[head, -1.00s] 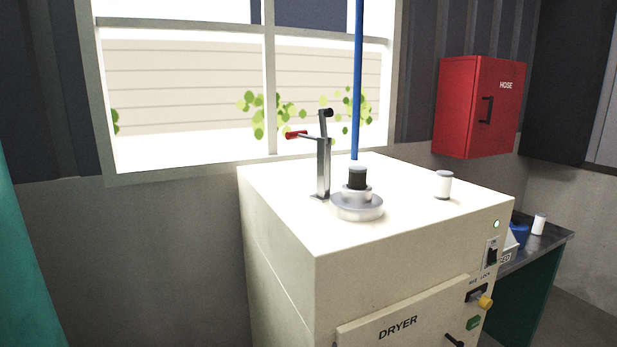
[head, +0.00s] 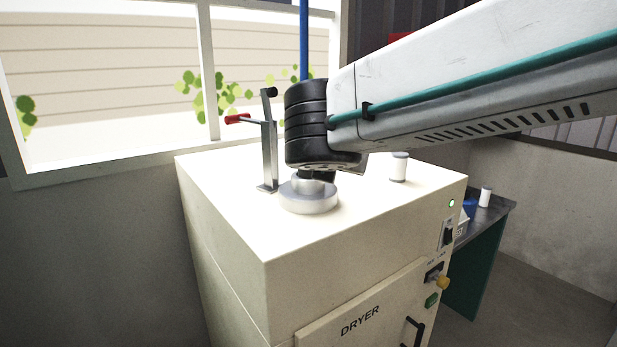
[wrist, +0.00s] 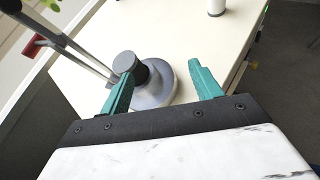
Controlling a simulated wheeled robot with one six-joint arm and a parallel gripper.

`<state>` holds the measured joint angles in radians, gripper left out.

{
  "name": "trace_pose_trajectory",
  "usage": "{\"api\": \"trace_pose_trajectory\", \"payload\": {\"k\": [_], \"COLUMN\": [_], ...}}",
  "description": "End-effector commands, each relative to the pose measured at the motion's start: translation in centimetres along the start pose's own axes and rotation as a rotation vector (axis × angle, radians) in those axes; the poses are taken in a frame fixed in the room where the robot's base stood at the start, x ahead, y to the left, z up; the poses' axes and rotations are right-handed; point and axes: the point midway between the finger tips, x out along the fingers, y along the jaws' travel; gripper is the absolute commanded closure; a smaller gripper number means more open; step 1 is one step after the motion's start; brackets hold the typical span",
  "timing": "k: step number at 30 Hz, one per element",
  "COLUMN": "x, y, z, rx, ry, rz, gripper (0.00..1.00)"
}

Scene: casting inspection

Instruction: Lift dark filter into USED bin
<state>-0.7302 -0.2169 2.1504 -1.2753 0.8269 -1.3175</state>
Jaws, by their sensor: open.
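The dark filter, with a grey cap (wrist: 125,61) and dark body (wrist: 141,73), stands in a round pale housing (head: 309,198) on the dryer top. The housing also shows in the wrist view (wrist: 160,89). My gripper (wrist: 161,70) is open with empty teal fingers. The left finger overlaps the filter in the picture; the right finger is well apart from it. The USED bin (head: 461,229), a small white box partly hidden by the dryer, is on the side table at right.
A metal clamp with a red handle (head: 268,150) stands left of the housing. A white filter (head: 398,167) stands to the right on the dryer (head: 225,245). The side table (head: 496,212) also holds a blue item (head: 469,207) and another white cylinder (head: 486,197).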

Motion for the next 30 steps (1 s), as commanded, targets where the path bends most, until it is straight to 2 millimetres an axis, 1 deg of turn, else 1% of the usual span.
{"api": "trace_pose_trajectory", "payload": {"k": [1,3,6,14,18,21,24,30], "x": [-0.2,-0.3,0.3,3.4,5.6,6.7,7.2,7.2], "y": [2.1,3.7,4.6,4.8,5.1,5.2,5.2,5.2], "z": [-0.1,-0.1,0.0,-0.1,-0.4,-0.3,-0.3,-0.2], "rx": [-0.087,-0.169,-0.212,-0.210,-0.209,-0.207,-0.207,-0.206], "ry": [-0.020,-0.043,-0.057,-0.056,-0.056,-0.056,-0.056,-0.057], "rz": [0.043,0.077,0.093,0.088,0.087,0.088,0.089,0.090], "gripper": [0.36,0.36,0.36,0.36,0.36,0.36,0.36,0.36]}}
